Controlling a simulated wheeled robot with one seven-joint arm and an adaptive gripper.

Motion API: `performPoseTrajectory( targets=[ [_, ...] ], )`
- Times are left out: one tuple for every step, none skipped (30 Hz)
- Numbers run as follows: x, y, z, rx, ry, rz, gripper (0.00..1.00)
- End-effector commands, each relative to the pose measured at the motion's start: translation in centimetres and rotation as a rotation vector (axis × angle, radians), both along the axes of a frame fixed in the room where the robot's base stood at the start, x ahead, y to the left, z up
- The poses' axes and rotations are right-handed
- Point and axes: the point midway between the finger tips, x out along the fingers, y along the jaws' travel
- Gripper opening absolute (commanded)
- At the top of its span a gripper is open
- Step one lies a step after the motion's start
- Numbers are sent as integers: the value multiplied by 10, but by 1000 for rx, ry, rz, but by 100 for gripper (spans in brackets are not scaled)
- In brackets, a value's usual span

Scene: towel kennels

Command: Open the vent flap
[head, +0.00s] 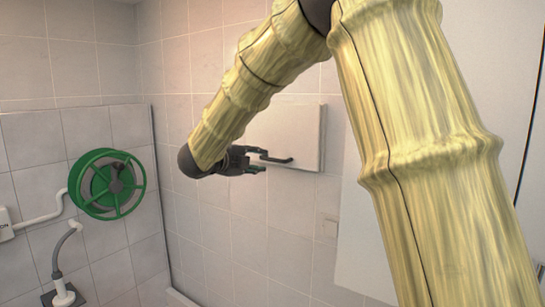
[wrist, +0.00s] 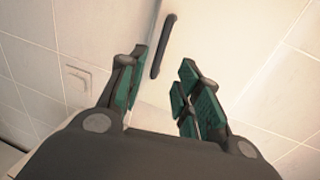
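The vent flap (head: 308,125) is a pale, flat square panel on the tiled wall, with a dark bar handle (head: 283,160) near its lower edge. The flap looks closed against the wall. My gripper (head: 260,160) is at the handle's left end in the head view. In the wrist view, my gripper (wrist: 158,85) is open, with its green-padded fingers apart and nothing between them. The handle (wrist: 163,46) shows there just beyond the fingertips, nearer the left finger, in front of the pale flap (wrist: 205,40). I cannot tell whether a finger touches the handle.
A green hose reel (head: 107,184) hangs on the left wall, above a grey pipe fitting (head: 62,270). A small pale wall plate (head: 327,228) sits below the flap; a plate also shows in the wrist view (wrist: 77,80). My arm hides part of the right side.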

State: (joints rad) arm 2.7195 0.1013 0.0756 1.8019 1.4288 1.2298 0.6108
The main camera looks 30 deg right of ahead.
Motion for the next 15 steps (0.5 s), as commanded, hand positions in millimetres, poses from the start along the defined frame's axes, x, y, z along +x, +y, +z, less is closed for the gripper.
performPoseTrajectory(
  targets=[
    [2, -7, 0, 0, 1, -1, 34],
    [4, -10, 0, -1, 2, 0, 34],
    [7, -16, -1, -1, 2, 0, 34],
    [8, -20, -2, 0, 2, -1, 34],
    [10, -25, -3, 0, 2, -1, 34],
    [13, -31, -5, 0, 2, -1, 34],
    [15, -36, -6, 0, 2, 0, 34],
    [16, -40, -7, 0, 3, 1, 34],
    [19, -46, -8, 0, 3, 1, 34],
    [21, -50, -9, 0, 3, 0, 34],
    [23, -54, -10, -1, 3, 0, 34],
    [25, -60, -11, -2, 2, 1, 34],
    [26, -63, -12, -1, 3, 2, 34],
    [28, -66, -14, 0, 3, 2, 34],
    [29, -70, -15, 0, 3, 2, 34]
  ],
)
